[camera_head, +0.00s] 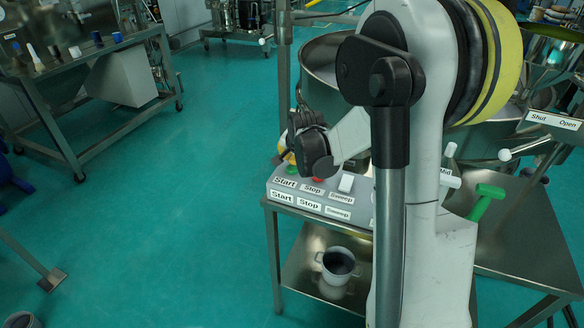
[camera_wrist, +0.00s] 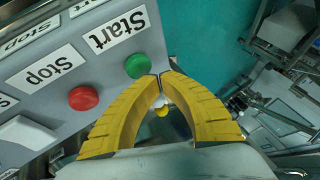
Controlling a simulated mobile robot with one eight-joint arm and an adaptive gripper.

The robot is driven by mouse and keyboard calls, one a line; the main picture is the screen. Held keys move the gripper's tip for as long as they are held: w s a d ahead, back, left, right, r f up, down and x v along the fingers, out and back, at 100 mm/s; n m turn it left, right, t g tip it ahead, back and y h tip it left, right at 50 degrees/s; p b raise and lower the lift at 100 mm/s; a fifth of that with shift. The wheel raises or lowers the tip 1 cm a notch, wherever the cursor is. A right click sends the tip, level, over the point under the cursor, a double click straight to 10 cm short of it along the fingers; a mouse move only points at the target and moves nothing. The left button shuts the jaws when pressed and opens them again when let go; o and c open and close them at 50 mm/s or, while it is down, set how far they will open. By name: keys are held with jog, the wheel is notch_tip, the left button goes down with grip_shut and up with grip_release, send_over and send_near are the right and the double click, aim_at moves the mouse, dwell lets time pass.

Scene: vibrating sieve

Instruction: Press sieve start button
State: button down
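The sieve control panel (camera_head: 330,203) is a grey sloped box on the metal stand, with "Start", "Stop" and "Sweep" labels. The green start button (camera_wrist: 138,66) sits beside the upside-down "Start" label (camera_wrist: 117,29) in the wrist view. It also shows as a small green spot (camera_head: 291,169) in the head view. My gripper (camera_wrist: 161,74) has its yellow fingers curved together, tips meeting and nothing between them. The tips appear just to the right of the green button in the wrist view; whether they touch it I cannot tell. My wrist mostly hides the fingers in the head view.
The red stop button (camera_wrist: 83,98) and a white switch (camera_wrist: 27,132) lie left of the green button. A metal sieve drum (camera_head: 325,55) stands behind the panel. Open teal floor is at left.

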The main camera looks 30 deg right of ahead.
aim_at(290, 166)
jog(key=shift+f, duration=0.15)
jog(key=shift+f+b, duration=0.3)
jog(key=shift+b, duration=0.15)
jog(key=shift+f+b, duration=0.5)
jog(key=shift+f, duration=0.05)
dwell(0.8)
jog(key=shift+r, duration=0.1)
jog(key=shift+r+p, duration=0.7)
jog(key=shift+r, duration=0.2)
jog(key=shift+r+p, duration=1.8)
jog(key=shift+r, duration=0.75)
